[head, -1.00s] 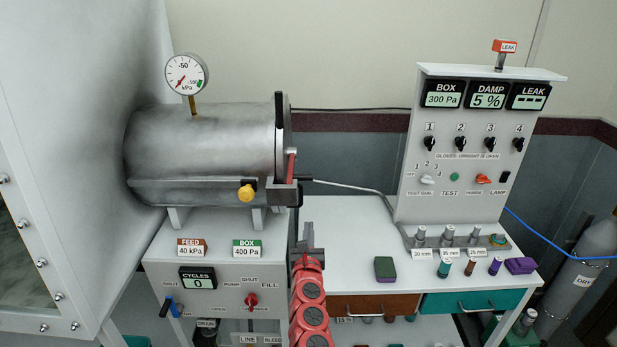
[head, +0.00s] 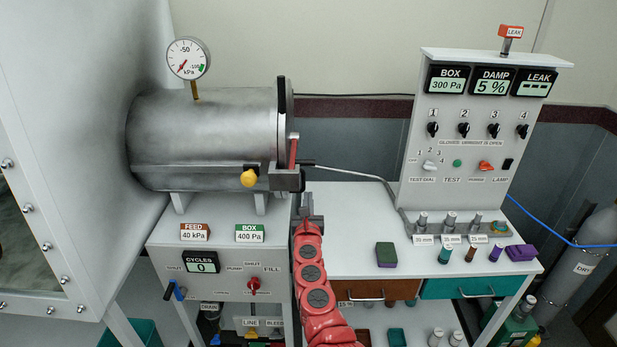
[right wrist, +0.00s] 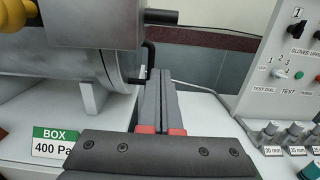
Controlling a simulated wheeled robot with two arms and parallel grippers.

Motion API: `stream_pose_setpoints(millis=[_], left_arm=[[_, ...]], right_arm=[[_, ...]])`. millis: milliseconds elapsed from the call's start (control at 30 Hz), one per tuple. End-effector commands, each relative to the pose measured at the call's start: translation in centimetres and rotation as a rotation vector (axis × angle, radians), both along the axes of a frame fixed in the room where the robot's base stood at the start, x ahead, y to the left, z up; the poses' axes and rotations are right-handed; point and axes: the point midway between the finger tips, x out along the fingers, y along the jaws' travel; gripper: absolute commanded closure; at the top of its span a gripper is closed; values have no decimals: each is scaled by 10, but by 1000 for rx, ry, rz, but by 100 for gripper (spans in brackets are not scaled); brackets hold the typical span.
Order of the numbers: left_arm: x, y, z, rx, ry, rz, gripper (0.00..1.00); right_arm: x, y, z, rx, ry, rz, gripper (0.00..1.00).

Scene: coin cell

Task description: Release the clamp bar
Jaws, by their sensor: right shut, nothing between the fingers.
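A grey metal cylinder (head: 205,135) has a dark round door (head: 283,125) seen edge-on at its right end. A red bar (head: 293,152), likely the clamp bar, stands upright at the door's front, above a grey block (head: 285,180). A short black rod (head: 306,162) sticks out right of the block; it also shows in the right wrist view (right wrist: 161,17). My right gripper (head: 306,198) is just below and right of the block, pointing up and away. Its fingers (right wrist: 160,85) are together and empty, apart from the rod. My left gripper is out of view.
A yellow knob (head: 249,178) sits on the cylinder's front. Below is a control box with a CYCLES display (head: 202,262).

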Motion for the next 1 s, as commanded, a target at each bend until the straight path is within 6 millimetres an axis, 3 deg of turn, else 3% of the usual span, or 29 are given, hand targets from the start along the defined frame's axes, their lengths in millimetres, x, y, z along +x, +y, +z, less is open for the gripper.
stream_pose_setpoints(millis=[400, 500, 600, 1000], left_arm=[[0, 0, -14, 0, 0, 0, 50], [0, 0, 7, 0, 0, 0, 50], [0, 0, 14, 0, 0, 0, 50], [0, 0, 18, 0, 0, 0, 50]], right_arm=[[49, 1, 2, -4, -2, 1, 100], [52, 0, 25, 0, 1, -1, 100], [55, 0, 35, 0, 0, -1, 100], [57, 0, 41, 1, 1, -1, 100]])
